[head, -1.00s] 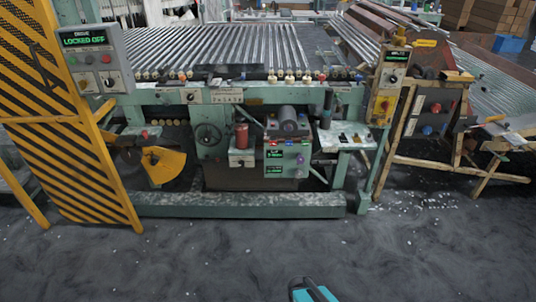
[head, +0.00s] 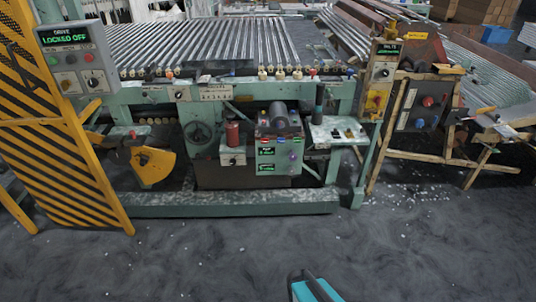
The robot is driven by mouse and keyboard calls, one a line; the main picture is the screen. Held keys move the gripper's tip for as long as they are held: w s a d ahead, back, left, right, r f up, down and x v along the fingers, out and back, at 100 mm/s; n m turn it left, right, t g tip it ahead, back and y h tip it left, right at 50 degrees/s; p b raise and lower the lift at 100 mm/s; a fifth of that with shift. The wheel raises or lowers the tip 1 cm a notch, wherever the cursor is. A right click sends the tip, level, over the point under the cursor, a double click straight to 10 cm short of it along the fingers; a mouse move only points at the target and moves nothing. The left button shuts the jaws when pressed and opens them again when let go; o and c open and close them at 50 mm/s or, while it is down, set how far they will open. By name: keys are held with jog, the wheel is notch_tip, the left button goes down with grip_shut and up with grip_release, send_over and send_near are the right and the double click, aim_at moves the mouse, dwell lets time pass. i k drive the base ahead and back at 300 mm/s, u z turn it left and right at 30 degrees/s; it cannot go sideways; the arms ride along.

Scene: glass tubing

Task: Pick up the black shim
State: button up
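Small dark pieces (head: 349,133) lie on the pale shelf (head: 320,139) at the right front of the green machine. One of them may be the black shim, but they are too small to tell apart. A dark upright cylinder (head: 319,102) stands on the same shelf. A teal and black end part of my arm (head: 312,288) shows at the bottom edge, over the floor and well short of the shelf. Its fingertips cannot be made out, and I see nothing held in it.
The green machine (head: 230,204) carries a bed of glass tubes. A yellow striped guard (head: 65,165) stands at the left. A wooden trestle (head: 425,162) stands right of the shelf. The grey floor in front is clear, with white fragments near the machine's right foot.

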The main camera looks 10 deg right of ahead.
aim_at(335, 134)
jog(key=k, duration=1.3)
jog(key=z, duration=0.5)
jog(key=i, duration=0.45)
jog(key=z, duration=0.65)
jog(key=i, duration=1.45)
jog(key=u, duration=0.7)
jog(key=i, duration=0.45)
jog(key=u, duration=0.1)
